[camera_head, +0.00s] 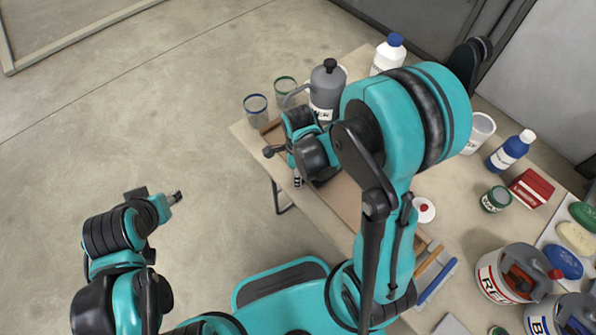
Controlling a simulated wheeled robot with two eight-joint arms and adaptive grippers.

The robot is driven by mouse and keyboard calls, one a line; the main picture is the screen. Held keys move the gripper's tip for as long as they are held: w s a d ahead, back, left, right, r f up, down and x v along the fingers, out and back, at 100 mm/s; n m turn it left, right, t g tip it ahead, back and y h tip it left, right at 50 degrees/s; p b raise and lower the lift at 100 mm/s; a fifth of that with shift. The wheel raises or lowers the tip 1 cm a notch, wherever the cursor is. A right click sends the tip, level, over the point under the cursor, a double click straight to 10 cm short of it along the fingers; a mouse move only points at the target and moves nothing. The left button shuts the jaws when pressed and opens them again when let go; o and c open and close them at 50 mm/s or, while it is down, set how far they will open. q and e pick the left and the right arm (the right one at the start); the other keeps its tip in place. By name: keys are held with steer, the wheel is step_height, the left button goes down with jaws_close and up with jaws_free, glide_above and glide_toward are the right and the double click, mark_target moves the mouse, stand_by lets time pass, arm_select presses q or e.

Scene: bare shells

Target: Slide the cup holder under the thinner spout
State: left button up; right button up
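A grey jug (325,92) with a black knob and a side handle stands at the table's far left. Two clear glasses stand beside it, one blue-rimmed (256,108) and one green-rimmed (285,90). I cannot make out a cup holder or a thinner spout; my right arm hides part of this area. My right gripper (283,167) is at the table's left edge, in front of the jug and glasses. Its fingertips look spread apart with nothing between them. My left gripper (172,198) is off the table, over the floor at left; its finger opening is unclear.
The table (465,215) also holds a white bottle (388,55), a blue bottle (510,151), a white mug (478,133), a green can (496,198), a red box (531,187) and large labelled tins (512,275). A brown board (340,200) lies under my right arm. The floor at left is clear.

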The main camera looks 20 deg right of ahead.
step_height(320, 180, up, 12)
stand_by(0.7)
stand_by(0.4)
